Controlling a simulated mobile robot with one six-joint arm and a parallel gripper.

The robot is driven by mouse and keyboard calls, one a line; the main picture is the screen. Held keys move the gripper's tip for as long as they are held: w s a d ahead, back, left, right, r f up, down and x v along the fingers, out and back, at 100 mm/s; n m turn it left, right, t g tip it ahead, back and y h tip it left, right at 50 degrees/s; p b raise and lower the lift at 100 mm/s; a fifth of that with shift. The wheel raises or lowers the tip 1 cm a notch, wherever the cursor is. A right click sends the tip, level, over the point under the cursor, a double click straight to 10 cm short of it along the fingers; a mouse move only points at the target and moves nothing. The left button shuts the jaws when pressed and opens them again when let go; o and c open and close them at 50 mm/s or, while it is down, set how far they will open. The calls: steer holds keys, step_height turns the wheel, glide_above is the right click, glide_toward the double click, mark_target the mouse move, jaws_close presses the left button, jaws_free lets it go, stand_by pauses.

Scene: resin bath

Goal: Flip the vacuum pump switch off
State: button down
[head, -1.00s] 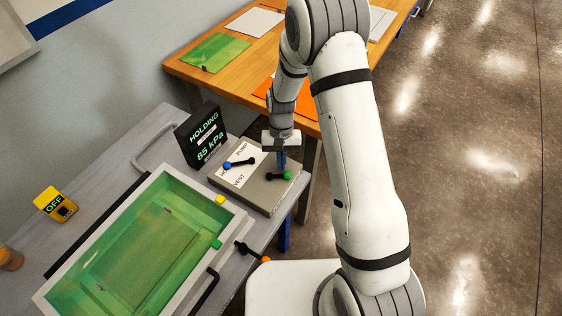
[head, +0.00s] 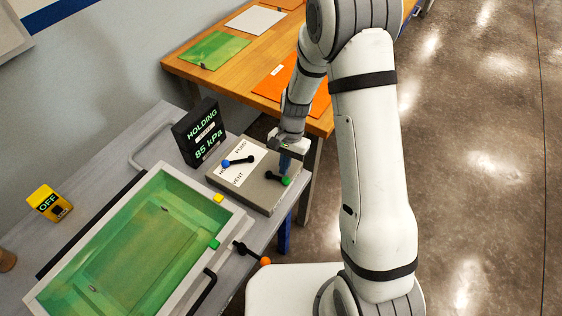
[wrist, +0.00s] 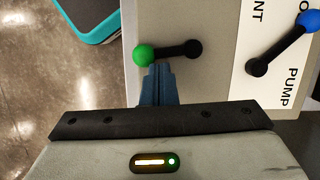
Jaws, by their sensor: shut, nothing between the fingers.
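A grey valve box (head: 286,194) bears a white label with VENT, PUMP and a partly hidden third word. A black lever with a blue knob (head: 227,163) lies over the label. A second black lever with a green knob (head: 286,181) is on the bare grey part; the knob also shows in the wrist view (wrist: 144,54). My gripper (head: 285,163) is shut and empty, fingers pointing down beside the green-knobbed lever. In the wrist view the fingertips (wrist: 158,73) are close to this lever; contact is unclear. A yellow box (head: 48,203) reading OFF, with a small black part, stands far left.
A black display (head: 201,132) reads HOLDING, 85 kPa. A green-filled bath (head: 130,240) takes up the front of the grey bench. An orange-knobbed lever (head: 265,261) sticks out at the bench's edge. A wooden table (head: 178,68) with coloured sheets stands behind.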

steer(key=s+m, duration=0.1)
steer(key=m, duration=0.1)
steer(key=s+m+y+b, duration=0.1)
steer(key=m, duration=0.1)
steer(key=shift+f+m+t, duration=0.1)
steer(key=shift+m+t, duration=0.2)
steer(key=shift+t, duration=0.1)
steer(key=shift+s+a+m+t+y+b, duration=0.2)
steer(key=shift+s+m+t+b, duration=0.1)
steer(key=shift+m, duration=0.6)
steer(key=shift+s+a+m+t+y+b, duration=0.1)
steer(key=shift+s+a+m+t+b, duration=0.15)
steer(key=shift+m, duration=0.65)
steer(key=shift+s, duration=0.1)
steer(key=w+d+r+p, duration=0.1)
steer(key=w+d+r, duration=0.1)
steer(key=d+r, duration=0.4)
steer(key=v, duration=0.4)
steer(key=shift+a+r, duration=0.3)
steer(key=shift+r, duration=0.05)
steer(key=shift+w, duration=0.1)
